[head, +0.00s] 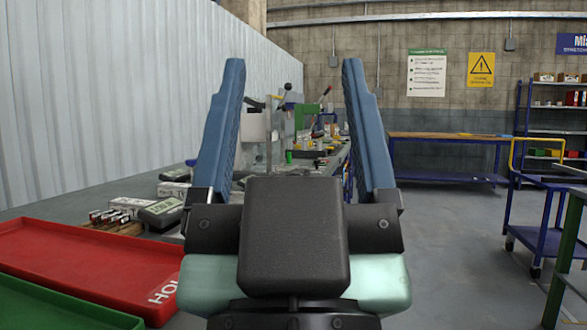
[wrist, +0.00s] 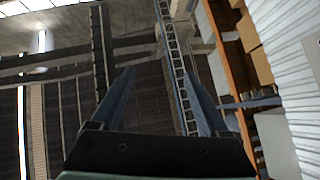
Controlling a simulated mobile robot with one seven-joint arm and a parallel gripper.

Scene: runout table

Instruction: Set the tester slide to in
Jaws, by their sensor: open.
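My gripper (head: 293,64) is raised in front of the head camera, with its two blue fingers spread wide apart and nothing between them. In the wrist view, the gripper (wrist: 156,70) is also open and empty, facing the ceiling and upper structure. I cannot pick out the tester slide in either view. The workbench (head: 62,208) runs along the left wall, and a grey device with a green display (head: 160,210) lies on it. Farther along the bench stand a green machine (head: 303,115) and small items, partly hidden by my gripper.
A red tray (head: 85,262) and a green tray (head: 55,310) are at the front left. A small rack of cylinders (head: 108,218) and white boxes (head: 174,190) lie on the bench. A blue cart (head: 545,240) stands right. The floor (head: 460,240) between is clear.

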